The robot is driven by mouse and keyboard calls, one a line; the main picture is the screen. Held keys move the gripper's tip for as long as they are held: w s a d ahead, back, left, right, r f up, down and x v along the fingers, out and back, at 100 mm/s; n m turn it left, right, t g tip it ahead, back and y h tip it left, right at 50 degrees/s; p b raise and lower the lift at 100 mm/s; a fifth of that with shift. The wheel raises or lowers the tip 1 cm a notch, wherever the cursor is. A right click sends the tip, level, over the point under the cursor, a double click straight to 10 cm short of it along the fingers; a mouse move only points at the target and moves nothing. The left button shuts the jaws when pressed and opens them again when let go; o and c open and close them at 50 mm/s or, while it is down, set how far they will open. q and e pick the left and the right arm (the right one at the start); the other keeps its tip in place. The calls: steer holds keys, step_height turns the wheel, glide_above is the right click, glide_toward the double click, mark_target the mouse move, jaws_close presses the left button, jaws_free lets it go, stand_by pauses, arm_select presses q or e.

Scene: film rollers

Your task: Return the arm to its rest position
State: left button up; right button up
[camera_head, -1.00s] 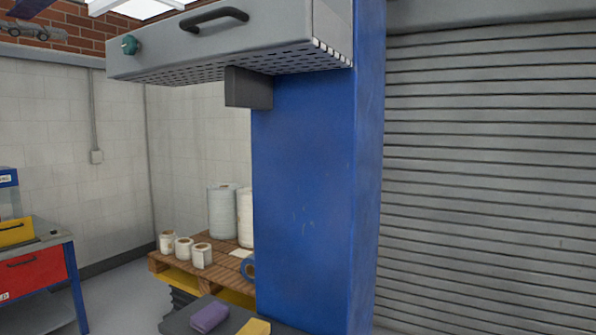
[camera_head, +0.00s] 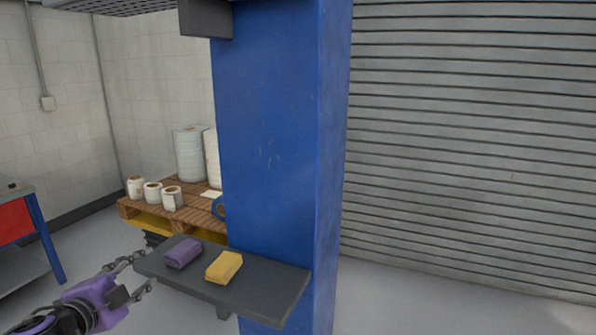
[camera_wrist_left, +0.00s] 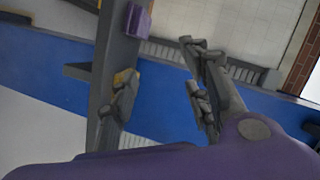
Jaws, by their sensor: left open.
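My left gripper (camera_head: 136,276) is at the lower left of the head view, with a purple body and dark fingers. Its fingers are spread apart and hold nothing. It is just left of a dark grey shelf (camera_head: 262,289) on a blue column (camera_head: 270,150). In the left wrist view the open fingers (camera_wrist_left: 165,95) also show apart, with the shelf and column behind them. My right gripper is not in view.
A purple block (camera_head: 183,253) and a yellow block (camera_head: 224,267) lie on the shelf. Behind it, a wooden pallet (camera_head: 150,208) bears several white rolls (camera_head: 172,198). A red and blue bench (camera_head: 17,220) stands at left. Floor is clear at right, before a grey shutter (camera_head: 460,150).

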arm_select(q)
steer(key=s+d+f+n+g+y, duration=0.2)
steer(key=s+f+n+g, duration=0.15)
steer(key=s+f, duration=0.8)
steer(key=s+d+f+n+g+y, duration=0.25)
steer(key=s+f+n, duration=0.25)
steer(key=s+f, duration=0.65)
steer(key=s+d+f+n+g+h, duration=0.1)
steer(key=s+d+f+n+g, duration=0.2)
steer(key=s, duration=1)
steer(key=s+d+f+n+g+h, duration=0.1)
steer(key=s+d+n+g, duration=0.3)
steer(key=s, duration=1)
steer(key=w+d+f+t, duration=0.2)
steer(key=w+f+t, duration=0.1)
steer(key=w+f, duration=0.2)
steer(key=w+d+f+m+t+h+p, duration=0.1)
steer(key=w+d+f+t, duration=0.1)
steer(key=w+f+t, duration=0.1)
steer(key=shift+w+d+f, duration=0.25)
steer(key=shift+w+f, duration=0.6)
steer(key=shift+w, duration=0.25)
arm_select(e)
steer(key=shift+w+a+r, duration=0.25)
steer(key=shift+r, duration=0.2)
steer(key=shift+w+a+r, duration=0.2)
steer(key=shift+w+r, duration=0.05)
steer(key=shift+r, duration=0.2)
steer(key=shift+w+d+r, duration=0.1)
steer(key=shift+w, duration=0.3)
